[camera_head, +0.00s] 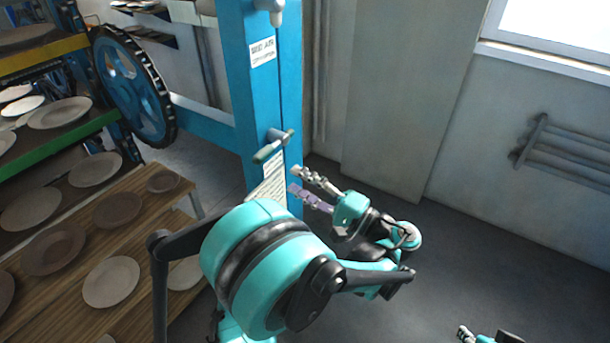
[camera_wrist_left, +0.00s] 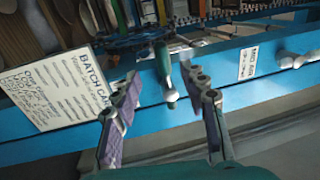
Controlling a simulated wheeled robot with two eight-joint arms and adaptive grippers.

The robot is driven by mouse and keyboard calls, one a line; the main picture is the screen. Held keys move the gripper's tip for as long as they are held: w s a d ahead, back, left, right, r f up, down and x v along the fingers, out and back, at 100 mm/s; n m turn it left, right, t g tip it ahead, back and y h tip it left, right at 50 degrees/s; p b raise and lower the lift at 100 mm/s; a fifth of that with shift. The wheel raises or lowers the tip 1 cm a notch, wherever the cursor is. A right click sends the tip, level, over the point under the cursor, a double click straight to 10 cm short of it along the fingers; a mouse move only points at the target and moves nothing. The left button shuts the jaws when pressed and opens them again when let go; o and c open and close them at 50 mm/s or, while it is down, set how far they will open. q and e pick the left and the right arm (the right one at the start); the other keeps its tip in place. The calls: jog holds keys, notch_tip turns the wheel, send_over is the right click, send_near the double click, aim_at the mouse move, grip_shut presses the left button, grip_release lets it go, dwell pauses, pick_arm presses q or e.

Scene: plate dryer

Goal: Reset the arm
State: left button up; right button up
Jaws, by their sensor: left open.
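My left gripper (camera_head: 297,180) is open and empty in the head view, its fingers pointing at the blue post (camera_head: 235,85). One finger has a purple pad. A lever with a dark green grip (camera_head: 268,151) sticks out of the post, just above and left of the fingertips. In the left wrist view the fingers of my left gripper (camera_wrist_left: 163,78) stand apart. The green-gripped lever (camera_wrist_left: 166,78) shows between them, and I see no contact. A small part of my right gripper (camera_head: 464,333) shows at the bottom edge; its jaws are mostly cut off.
A placard (camera_wrist_left: 62,88) hangs on the blue frame. A blue wheel with a black toothed rim (camera_head: 133,85) stands at upper left. Plates (camera_head: 111,281) lie on wooden shelves (camera_head: 150,205) at left. A pipe rack (camera_head: 565,150) is on the right wall. The dark floor (camera_head: 480,250) is clear.

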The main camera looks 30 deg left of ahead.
pick_arm(q)
jog(key=s+a+f+m+t+h, duration=0.1)
jog(key=s+a+f+h, duration=0.1)
jog(key=f+h, duration=0.3)
jog(key=s+a+f+m+t+h, duration=0.1)
jog(key=s+a+f+h, duration=0.1)
jog(key=f+h, duration=0.25)
jog(key=s+d+f+n+t+h+b, duration=0.1)
jog(key=s+d+f+t+h, duration=0.1)
jog(key=d+h, duration=0.3)
jog(key=s+d+f+n+t+h, duration=0.1)
jog(key=s+d+f+h, duration=0.3)
jog(key=d, duration=0.4)
jog(key=shift+d+n+t+h+b, duration=0.2)
jog(key=shift+n+t+h+b, duration=0.2)
jog(key=shift+h, duration=0.25)
